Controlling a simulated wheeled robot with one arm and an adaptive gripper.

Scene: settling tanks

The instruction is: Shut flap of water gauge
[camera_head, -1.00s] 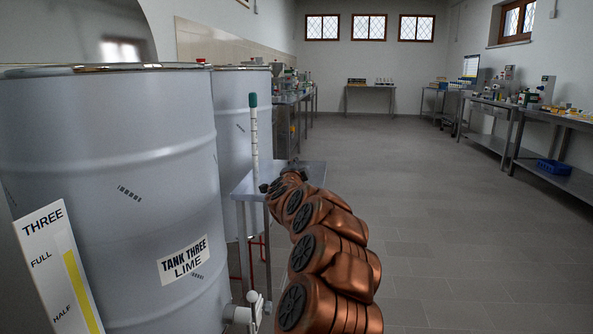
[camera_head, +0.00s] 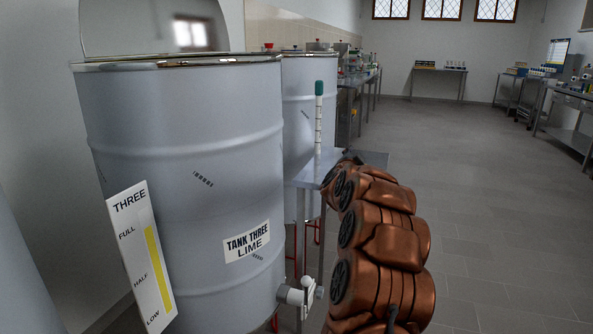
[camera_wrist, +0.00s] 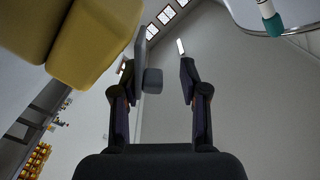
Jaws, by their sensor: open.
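No gauge marked water and no flap can be made out. The only gauge in view is a white level plate (camera_head: 131,236) marked THREE, FULL, HALF and LOW, with a yellow strip, on a grey tank (camera_head: 190,130). That tank's label (camera_head: 247,242) reads TANK THREE LIME. In the head view my copper-coloured arm reaches forward at the right of the tank, and its gripper end is hidden. In the wrist view my gripper (camera_wrist: 160,50) is open, with nothing seen held between its fingers.
A tap (camera_head: 300,293) sticks out low on the tank. A teal-capped tube (camera_head: 318,120) stands by a small metal table (camera_head: 305,180); its cap also shows in the wrist view (camera_wrist: 273,24). Another grey surface (camera_head: 20,275) edges in at left. Open floor (camera_head: 480,220) lies right.

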